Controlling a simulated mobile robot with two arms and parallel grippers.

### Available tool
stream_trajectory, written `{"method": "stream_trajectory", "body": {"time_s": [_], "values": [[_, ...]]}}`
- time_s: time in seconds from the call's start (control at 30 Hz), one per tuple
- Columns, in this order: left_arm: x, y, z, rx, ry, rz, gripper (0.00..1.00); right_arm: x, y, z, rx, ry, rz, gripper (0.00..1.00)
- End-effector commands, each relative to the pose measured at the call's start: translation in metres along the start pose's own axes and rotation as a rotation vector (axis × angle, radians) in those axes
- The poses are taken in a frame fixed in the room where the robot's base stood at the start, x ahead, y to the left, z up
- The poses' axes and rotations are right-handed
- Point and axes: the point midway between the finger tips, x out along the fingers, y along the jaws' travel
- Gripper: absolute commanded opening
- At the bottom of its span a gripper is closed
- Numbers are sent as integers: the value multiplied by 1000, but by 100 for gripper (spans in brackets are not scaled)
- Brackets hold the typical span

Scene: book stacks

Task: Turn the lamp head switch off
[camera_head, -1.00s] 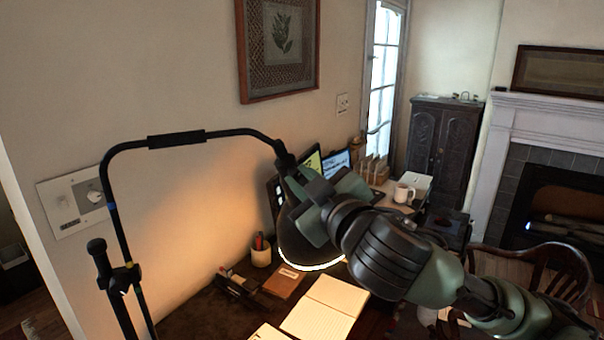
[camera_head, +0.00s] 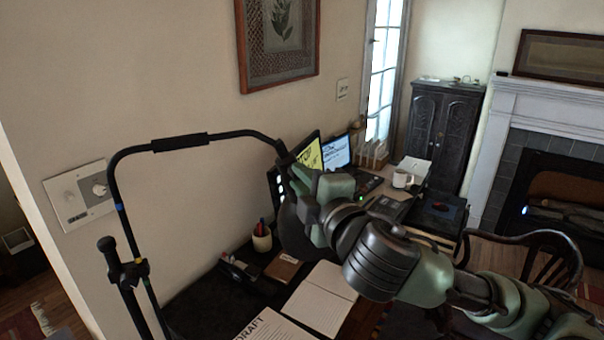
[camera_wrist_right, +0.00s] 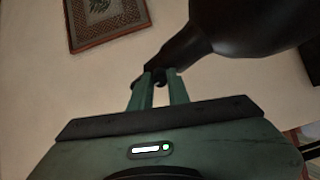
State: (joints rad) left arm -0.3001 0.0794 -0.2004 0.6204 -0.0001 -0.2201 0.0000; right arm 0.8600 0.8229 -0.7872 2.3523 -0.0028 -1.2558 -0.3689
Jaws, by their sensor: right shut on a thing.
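The black floor lamp (camera_head: 122,212) has a bent arm that runs over to a dark lamp head (camera_head: 292,222), partly hidden behind my right gripper (camera_head: 292,182). No light shows at the lamp head. In the right wrist view the lamp head (camera_wrist_right: 255,25) fills the upper right. My right gripper's two fingers (camera_wrist_right: 159,78) are closed at a small dark part at the neck of the head, the lamp switch (camera_wrist_right: 158,76). The exact contact is too small to see clearly. My left gripper is out of view.
Below the lamp head is a dark desk with papers (camera_head: 320,298), a pencil cup (camera_head: 262,238) and a white mug (camera_head: 402,179). A wooden chair (camera_head: 530,250) stands at right. A wall dial panel (camera_head: 80,195) is behind the lamp pole.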

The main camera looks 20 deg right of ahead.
Motion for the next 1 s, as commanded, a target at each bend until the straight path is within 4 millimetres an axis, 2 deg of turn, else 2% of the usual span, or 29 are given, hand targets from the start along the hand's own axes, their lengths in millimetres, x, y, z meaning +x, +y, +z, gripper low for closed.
{"method": "stream_trajectory", "body": {"time_s": [0.03,0.3,0.73,0.77,0.8,0.83,1.0], "values": [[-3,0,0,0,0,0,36,0,5,0,-19,-1,8,0],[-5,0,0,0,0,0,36,0,4,0,-79,-2,10,0],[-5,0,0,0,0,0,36,0,5,0,-87,-3,12,0],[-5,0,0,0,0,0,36,0,5,0,-87,-3,12,23],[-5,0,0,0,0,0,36,0,5,0,-87,-3,12,34],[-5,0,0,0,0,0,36,0,5,0,-87,-3,11,39],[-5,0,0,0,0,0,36,0,3,0,-86,-3,7,39]]}}
